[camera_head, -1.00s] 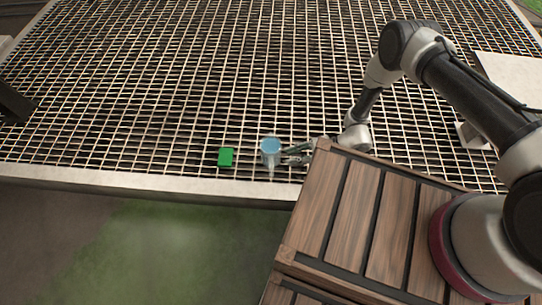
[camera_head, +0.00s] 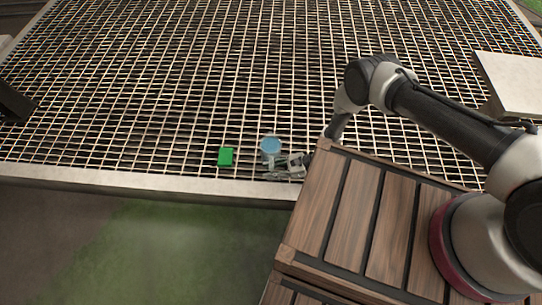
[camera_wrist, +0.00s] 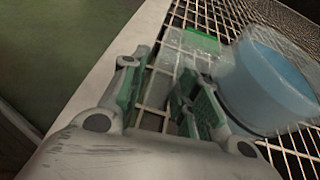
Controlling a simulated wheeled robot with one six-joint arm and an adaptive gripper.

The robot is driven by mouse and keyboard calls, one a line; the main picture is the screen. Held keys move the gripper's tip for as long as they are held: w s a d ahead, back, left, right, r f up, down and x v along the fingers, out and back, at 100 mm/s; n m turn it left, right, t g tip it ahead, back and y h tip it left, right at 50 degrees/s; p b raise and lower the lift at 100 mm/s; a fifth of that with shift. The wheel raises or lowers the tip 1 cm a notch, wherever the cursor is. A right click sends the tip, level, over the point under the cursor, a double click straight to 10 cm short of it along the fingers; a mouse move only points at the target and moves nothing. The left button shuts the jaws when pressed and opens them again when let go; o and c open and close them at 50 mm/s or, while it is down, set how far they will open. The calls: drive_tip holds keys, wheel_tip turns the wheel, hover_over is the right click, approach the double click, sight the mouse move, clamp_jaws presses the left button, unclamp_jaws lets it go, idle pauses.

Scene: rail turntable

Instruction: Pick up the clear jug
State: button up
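The clear jug (camera_head: 271,146), with blue contents, stands on the metal grating near its front edge. Its handle points toward the front edge. In the wrist view the jug (camera_wrist: 268,80) is at the right, with its clear handle toward the fingertips. My gripper (camera_head: 275,174) is low over the grating, just in front of the jug by the handle side. In the wrist view my gripper (camera_wrist: 158,75) has its two green-padded fingers apart.
A green block (camera_head: 226,157) sits on the grating left of the jug; it also shows behind the handle in the wrist view (camera_wrist: 202,40). The grating's pale front rim (camera_head: 150,183) runs close to the gripper. Slatted wood (camera_head: 335,215) is at the lower right. The grating behind is clear.

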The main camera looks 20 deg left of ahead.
clamp_jaws()
drive_tip(key=shift+r, duration=0.15)
